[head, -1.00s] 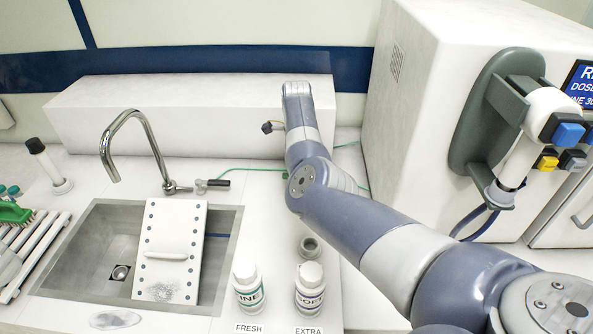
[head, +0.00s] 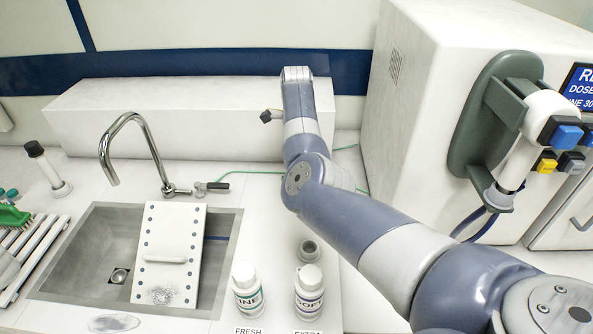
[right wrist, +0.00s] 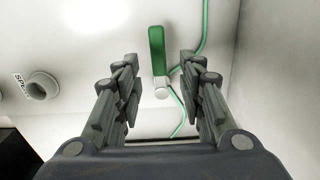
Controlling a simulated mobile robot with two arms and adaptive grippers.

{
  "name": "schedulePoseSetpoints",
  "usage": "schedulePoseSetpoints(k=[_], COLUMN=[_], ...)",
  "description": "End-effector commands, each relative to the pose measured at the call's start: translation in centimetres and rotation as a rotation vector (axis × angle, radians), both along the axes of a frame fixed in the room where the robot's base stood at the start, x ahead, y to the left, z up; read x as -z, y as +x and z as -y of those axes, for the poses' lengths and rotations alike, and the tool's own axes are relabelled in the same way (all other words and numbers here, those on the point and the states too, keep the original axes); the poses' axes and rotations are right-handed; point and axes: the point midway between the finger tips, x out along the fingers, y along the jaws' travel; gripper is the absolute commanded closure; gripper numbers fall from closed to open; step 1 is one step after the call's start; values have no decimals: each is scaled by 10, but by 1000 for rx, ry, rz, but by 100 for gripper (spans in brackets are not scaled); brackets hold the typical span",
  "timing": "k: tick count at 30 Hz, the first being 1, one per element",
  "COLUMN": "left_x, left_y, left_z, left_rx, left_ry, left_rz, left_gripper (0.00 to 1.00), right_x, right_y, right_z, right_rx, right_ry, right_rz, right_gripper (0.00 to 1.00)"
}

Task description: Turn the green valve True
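The green valve shows in the right wrist view as an upright green lever (right wrist: 157,50) on a pale round stem (right wrist: 161,93), fixed to a white surface. My right gripper (right wrist: 159,60) is open, with one finger on each side of the lever. Gaps show between the lever and both fingers, and I see no contact. In the head view my right arm reaches to the back of the counter. Its wrist hides the valve there, and most of the gripper is hidden too. My left gripper is in neither view.
A green tube (right wrist: 203,35) runs beside the valve. A round grey port (right wrist: 40,86) is at its left. In the head view, a sink (head: 75,255) with a faucet (head: 125,118) lies left of my arm, two white bottles (head: 309,292) stand in front, and a large white machine (head: 415,110) stands right.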

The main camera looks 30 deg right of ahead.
Motion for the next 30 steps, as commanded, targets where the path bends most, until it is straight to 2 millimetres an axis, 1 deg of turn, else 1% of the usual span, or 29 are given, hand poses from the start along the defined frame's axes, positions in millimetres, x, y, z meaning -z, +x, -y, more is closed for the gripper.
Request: schedulePoseSetpoints(k=[1, 6, 9, 12, 17, 30], left_x=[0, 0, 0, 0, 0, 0], left_y=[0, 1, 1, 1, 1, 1], left_z=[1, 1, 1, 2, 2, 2], left_rx=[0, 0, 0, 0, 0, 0], left_ry=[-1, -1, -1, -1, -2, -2], left_rz=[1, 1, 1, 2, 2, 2], left_gripper=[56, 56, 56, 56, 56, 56], right_x=[-13, -48, -63, -73, -79, -79], right_y=[1, 1, 1, 1, 0, 0], right_z=[0, 1, 1, 1, 1, 1], right_rx=[1, 0, 1, 1, 2, 2], right_ry=[-1, -1, -1, -1, -1, -1], right_rz=[5, 4, 3, 3, 1, 2], right_gripper=[63, 63, 63, 63, 63, 63])
